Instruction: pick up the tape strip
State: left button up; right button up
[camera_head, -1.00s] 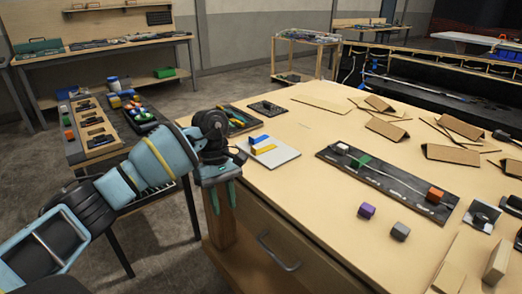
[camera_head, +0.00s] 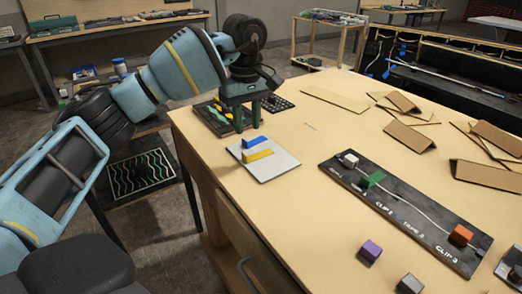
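A blue strip (camera_head: 254,142) and a yellow strip (camera_head: 258,155) lie side by side on a white pad (camera_head: 281,169) near the table's left edge. They look like the tape strips. My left gripper (camera_head: 247,122) points down just behind the blue strip in the picture. Its two green fingers are apart with nothing visible between them. It appears above the table; its exact height is hard to tell. My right gripper is out of view.
A dark board (camera_head: 412,222) with a white line holds white, green (camera_head: 372,179) and orange (camera_head: 460,235) blocks. Purple (camera_head: 370,251) and grey (camera_head: 409,284) blocks lie in front. Brown folded pieces (camera_head: 409,136) lie behind.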

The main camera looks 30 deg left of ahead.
aim_at(244, 154)
pick_arm(q)
jog(key=shift+s+f, duration=0.15)
jog(key=shift+f, duration=0.5)
jog(key=shift+s+f, duration=0.15)
jog(key=shift+f, duration=0.45)
jog(key=f, duration=0.4)
jog(key=shift+s+a+p, duration=0.15)
jog(key=shift+s+p, duration=0.15)
jog(key=shift+s, duration=0.1)
jog(key=shift+f, duration=0.6)
grip_shut()
